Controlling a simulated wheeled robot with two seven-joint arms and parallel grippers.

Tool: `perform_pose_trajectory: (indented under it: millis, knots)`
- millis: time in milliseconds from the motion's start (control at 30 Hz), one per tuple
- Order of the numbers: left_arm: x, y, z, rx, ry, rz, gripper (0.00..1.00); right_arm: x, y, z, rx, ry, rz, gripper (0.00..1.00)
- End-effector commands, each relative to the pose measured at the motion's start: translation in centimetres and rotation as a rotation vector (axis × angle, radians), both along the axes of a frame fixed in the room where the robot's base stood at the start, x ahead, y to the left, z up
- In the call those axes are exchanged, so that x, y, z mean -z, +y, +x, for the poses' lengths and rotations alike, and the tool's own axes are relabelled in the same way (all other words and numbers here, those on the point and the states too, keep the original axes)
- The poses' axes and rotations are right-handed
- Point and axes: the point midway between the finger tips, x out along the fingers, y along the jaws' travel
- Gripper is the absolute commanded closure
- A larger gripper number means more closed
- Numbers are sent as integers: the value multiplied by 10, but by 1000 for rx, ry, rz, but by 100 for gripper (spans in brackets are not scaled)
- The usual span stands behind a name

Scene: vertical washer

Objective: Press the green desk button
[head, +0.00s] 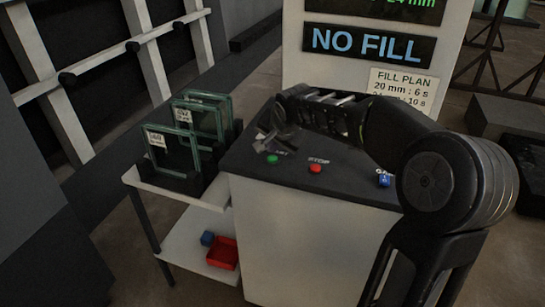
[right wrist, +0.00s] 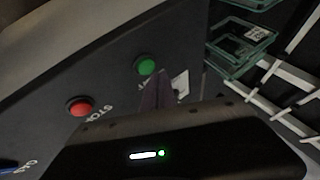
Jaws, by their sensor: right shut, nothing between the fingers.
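The green button (head: 273,159) is on the dark top of the desk (head: 340,178), near its left end. It also shows in the right wrist view (right wrist: 147,64), close to the fingertips. My right gripper (head: 264,145) is shut and empty, just above and behind the green button in the head view. In the right wrist view its fingers (right wrist: 158,88) point toward the button; I cannot tell whether they touch it. My left gripper is not in view.
A red STOP button (head: 316,168) and a blue button (head: 384,180) lie to the right on the same desk. Glass panes (head: 200,118) stand in a rack on the left cart. A red bin (head: 223,253) is on its lower shelf. A NO FILL sign (head: 368,45) stands behind.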

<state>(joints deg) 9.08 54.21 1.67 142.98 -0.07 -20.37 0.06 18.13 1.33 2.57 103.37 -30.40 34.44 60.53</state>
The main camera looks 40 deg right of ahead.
Motion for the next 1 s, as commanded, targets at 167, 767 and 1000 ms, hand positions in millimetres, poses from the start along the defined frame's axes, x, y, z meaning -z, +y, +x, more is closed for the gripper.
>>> perform_pose_trajectory:
  millis: [167, 767, 1000]
  knots:
    - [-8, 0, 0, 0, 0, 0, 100, -13, 0, 0, 0, -2, 0, 100]
    - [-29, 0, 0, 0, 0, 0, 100, -50, 0, 0, 0, 0, 0, 100]
    - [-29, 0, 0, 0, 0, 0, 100, -50, 0, 0, 0, -1, 0, 100]
